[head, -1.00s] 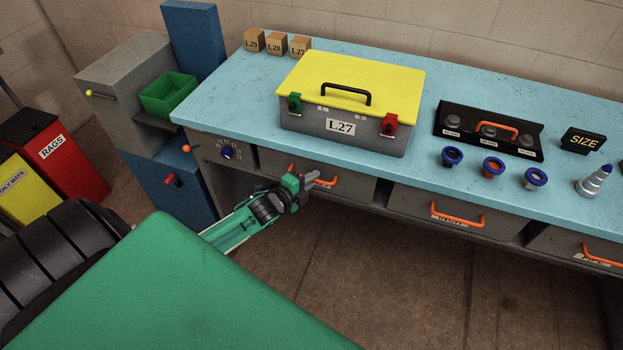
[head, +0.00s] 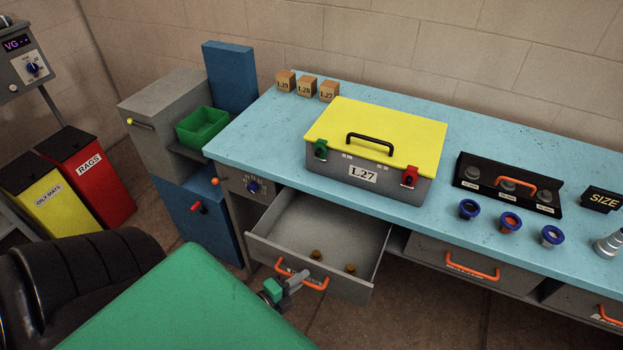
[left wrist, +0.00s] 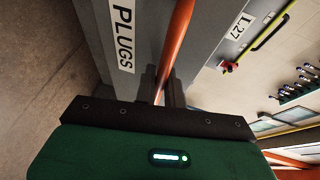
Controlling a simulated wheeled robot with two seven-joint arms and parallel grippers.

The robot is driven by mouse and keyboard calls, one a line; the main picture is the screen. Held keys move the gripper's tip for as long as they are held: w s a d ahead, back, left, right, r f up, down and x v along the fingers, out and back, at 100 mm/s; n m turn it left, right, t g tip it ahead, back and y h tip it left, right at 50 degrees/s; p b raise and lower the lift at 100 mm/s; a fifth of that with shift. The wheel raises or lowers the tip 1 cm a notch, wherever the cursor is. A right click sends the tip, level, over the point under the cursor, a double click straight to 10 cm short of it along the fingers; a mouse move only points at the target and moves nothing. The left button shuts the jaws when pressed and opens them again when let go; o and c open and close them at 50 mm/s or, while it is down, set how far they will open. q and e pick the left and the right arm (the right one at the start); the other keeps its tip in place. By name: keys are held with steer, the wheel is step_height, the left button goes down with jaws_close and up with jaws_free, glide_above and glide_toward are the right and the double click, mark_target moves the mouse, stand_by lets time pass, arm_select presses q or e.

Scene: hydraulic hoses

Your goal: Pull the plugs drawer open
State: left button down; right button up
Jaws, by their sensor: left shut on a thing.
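The plugs drawer (head: 270,248) is the grey left drawer under the blue bench, and it stands pulled out in the head view. Inside it lie small brass-coloured plugs (head: 316,254). Its orange handle (head: 318,286) is on the front face. My left gripper (head: 298,278) is shut on this handle. In the left wrist view the PLUGS label (left wrist: 122,35) is beside the orange handle (left wrist: 178,40), which runs between the fingers of my left gripper (left wrist: 163,85). My right gripper is not in view.
A grey case with a yellow lid (head: 375,135), marked L27, stands on the bench (head: 255,135) above the drawer. A second drawer (head: 465,265) to the right is shut. A red RAGS bin (head: 95,175) and a yellow bin (head: 48,200) stand at the left.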

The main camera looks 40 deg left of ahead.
arm_select(q)
steer(key=s+d, duration=0.1)
steer(key=s, duration=0.6)
steer(key=shift+d+p, duration=0.3)
steer(key=c, duration=1.8)
jaws_free()
steer(key=b+v, duration=0.3)
steer(key=v, duration=1)
steer(key=shift+s+r, duration=0.1)
steer(key=shift+s, duration=0.25)
